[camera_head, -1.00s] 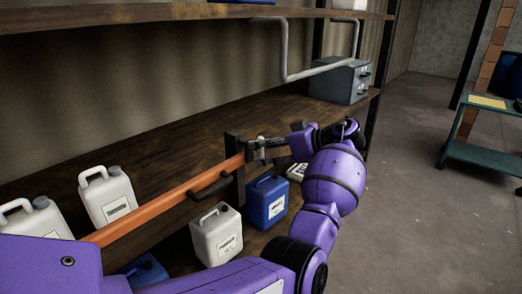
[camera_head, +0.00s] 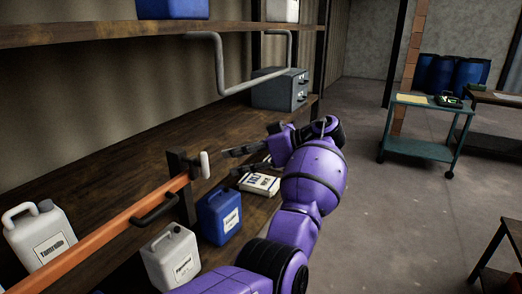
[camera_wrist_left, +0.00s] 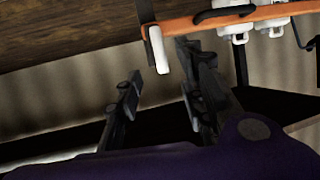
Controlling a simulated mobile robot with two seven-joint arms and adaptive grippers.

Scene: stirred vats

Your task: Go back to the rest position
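My left gripper (camera_head: 232,162) is open and empty, over the lower shelf. Its two dark fingers stand apart in the left wrist view (camera_wrist_left: 158,62). A short white grip (camera_head: 205,165) stands on the end of an orange bar (camera_head: 110,225) with a black handle. The grip lies just beyond my left fingertips, apart from them. It also shows in the left wrist view (camera_wrist_left: 158,50), beyond the space between the fingers. My left arm reaches in from the bottom of the head view. My right gripper is not in view.
A blue canister (camera_head: 219,215), white canisters (camera_head: 170,257) and a labelled white box (camera_head: 259,184) stand near my arm. A grey metal box (camera_head: 279,89) and a bent pipe (camera_head: 222,75) are behind. A green cart (camera_head: 420,148) stands right; the floor between is clear.

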